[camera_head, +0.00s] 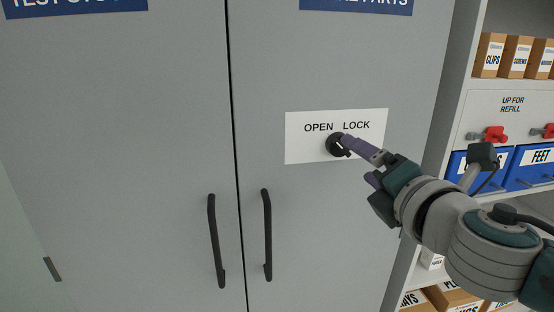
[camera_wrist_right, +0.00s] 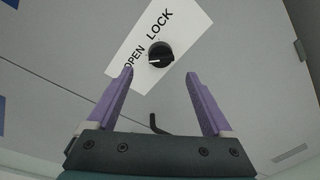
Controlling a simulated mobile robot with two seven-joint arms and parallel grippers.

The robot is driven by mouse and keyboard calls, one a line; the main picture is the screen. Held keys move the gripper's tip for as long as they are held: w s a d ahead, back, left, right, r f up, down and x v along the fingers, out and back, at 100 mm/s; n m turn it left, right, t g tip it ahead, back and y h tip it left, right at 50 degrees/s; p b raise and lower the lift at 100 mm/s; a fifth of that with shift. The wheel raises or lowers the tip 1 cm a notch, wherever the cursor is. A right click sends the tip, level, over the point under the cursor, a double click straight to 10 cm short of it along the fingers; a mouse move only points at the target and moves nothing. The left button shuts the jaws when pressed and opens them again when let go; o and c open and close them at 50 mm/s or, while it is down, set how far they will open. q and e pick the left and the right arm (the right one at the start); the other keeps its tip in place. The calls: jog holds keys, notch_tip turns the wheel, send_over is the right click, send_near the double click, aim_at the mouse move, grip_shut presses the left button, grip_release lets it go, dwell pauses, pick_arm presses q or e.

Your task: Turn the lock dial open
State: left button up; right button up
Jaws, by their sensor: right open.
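The black round lock dial (camera_head: 333,146) sits on a white plate (camera_head: 300,150) lettered OPEN and LOCK, on the right door of a grey cabinet. My right gripper (camera_head: 357,158) is open at the dial's right in the head view, one purple finger overlapping the dial's edge. In the right wrist view the dial (camera_wrist_right: 160,54) shows between and beyond the open fingertips (camera_wrist_right: 160,76), with nothing gripped. A light mark on the dial appears to point toward the OPEN side there. Contact between finger and dial cannot be told. My left gripper is out of view.
Two black vertical handles, left (camera_head: 215,242) and right (camera_head: 267,236), flank the door gap below the dial. At the right, a shelf unit holds cardboard boxes (camera_head: 488,55), blue bins (camera_head: 527,166) and red clips (camera_head: 489,135). The door face left of the plate is clear.

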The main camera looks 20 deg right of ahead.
jog(key=shift+v, duration=1.2)
